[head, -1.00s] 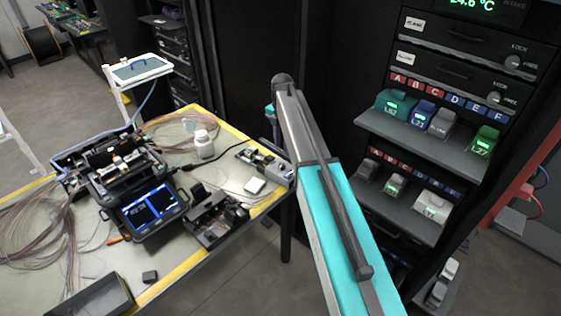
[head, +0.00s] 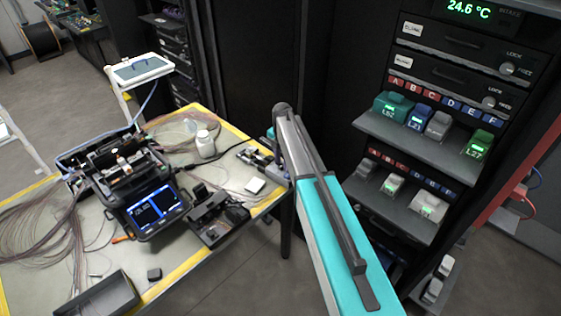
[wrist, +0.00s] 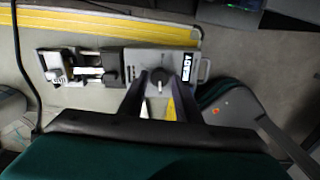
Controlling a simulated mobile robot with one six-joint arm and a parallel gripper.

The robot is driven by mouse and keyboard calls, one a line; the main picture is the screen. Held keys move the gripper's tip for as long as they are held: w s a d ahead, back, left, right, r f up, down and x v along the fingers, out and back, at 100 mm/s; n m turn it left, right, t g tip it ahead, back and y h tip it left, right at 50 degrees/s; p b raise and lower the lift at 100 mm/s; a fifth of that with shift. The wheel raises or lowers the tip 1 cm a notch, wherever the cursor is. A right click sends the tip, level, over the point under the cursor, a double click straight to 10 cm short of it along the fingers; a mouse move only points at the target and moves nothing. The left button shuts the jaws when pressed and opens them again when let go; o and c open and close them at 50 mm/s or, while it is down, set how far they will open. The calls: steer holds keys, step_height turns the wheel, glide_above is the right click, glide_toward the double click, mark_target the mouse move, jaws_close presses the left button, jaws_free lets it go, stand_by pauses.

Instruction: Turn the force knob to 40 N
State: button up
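A label or display (wrist: 186,68) with bright lettering is beside the knob. My gripper (wrist: 160,90) is open, with a finger on each side of the knob in the picture. I cannot tell whether the fingers touch it. In the head view the device (head: 258,158) is at the table's right edge, partly hidden by my arm. The force scale is too small to read.
The table (head: 178,272) also carries a splicer (head: 125,180) with a lit screen, a white bottle (head: 205,144), a dark tool (head: 217,215) and loose fibres. A rack (head: 455,100) with labelled shelves stands at the right. A cable (wrist: 20,60) runs left of the device.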

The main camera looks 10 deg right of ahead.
steer(key=shift+f, duration=0.25)
steer(key=c, duration=0.7)
steer(key=shift+a, duration=0.35)
jaws_close()
steer(key=shift+d, duration=0.25)
